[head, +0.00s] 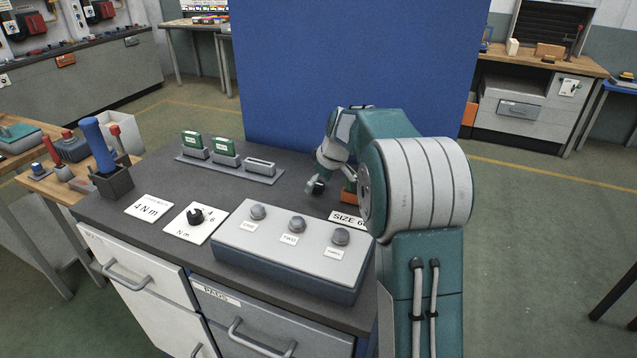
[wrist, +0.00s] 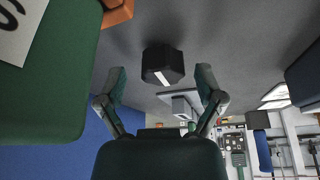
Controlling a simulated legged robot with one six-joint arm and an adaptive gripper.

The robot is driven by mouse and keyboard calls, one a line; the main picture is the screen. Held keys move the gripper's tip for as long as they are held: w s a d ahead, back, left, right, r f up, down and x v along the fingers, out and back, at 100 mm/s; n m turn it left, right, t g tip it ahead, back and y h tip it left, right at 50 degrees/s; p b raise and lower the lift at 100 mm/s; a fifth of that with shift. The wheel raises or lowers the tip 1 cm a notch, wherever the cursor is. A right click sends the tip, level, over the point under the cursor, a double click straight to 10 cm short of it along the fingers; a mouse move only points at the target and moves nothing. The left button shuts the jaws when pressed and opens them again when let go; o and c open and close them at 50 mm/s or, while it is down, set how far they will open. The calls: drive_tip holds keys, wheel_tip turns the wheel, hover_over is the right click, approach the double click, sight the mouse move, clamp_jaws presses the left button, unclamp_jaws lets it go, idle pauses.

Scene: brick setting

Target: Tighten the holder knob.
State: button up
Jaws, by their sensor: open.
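A black faceted knob (wrist: 162,65) with a white stripe is in the upper middle of the wrist view, against the grey bench top. I take it for the holder knob. In the head view a small dark shape (head: 318,188) by my gripper seems to be this knob, partly covered by my gripper. My gripper (wrist: 162,82) is open, with one finger on each side of the knob and a visible gap on both sides. In the head view my gripper (head: 322,172) is low over the right part of the bench, partly hidden by my arm. Any contact cannot be told.
A three-button box (head: 290,251) stands in front. A dial (head: 195,215) marked N m and a 4 N m card (head: 149,208) lie left of it. A slotted rack (head: 230,168) with green pieces is behind. An orange block (head: 349,197) is beside my gripper. A blue panel (head: 350,70) stands behind.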

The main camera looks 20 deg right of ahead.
drive_tip(key=shift+a, duration=0.2)
drive_tip(key=c, duration=1.1)
drive_tip(key=shift+m, duration=0.3)
drive_tip(key=shift+c, duration=0.2)
drive_tip(key=m+h, duration=0.1)
drive_tip(key=m, duration=0.1)
drive_tip(key=m+h, duration=0.1)
drive_tip(key=m, duration=0.2)
drive_tip(key=shift+t, duration=0.3)
drive_tip(key=m+h, duration=0.2)
drive_tip(key=m, duration=0.3)
drive_tip(key=shift+a+m, duration=0.1)
drive_tip(key=shift+m, duration=0.2)
drive_tip(key=m+g, duration=0.1)
drive_tip(key=m, duration=0.1)
drive_tip(key=m+g+h, duration=0.1)
drive_tip(key=m, duration=0.2)
drive_tip(key=shift+h, duration=0.3)
drive_tip(key=m+g, duration=0.1)
drive_tip(key=m, duration=0.2)
drive_tip(key=m+g, duration=0.1)
drive_tip(key=m, duration=0.2)
drive_tip(key=shift+h, duration=0.4)
drive_tip(key=shift+m, duration=0.3)
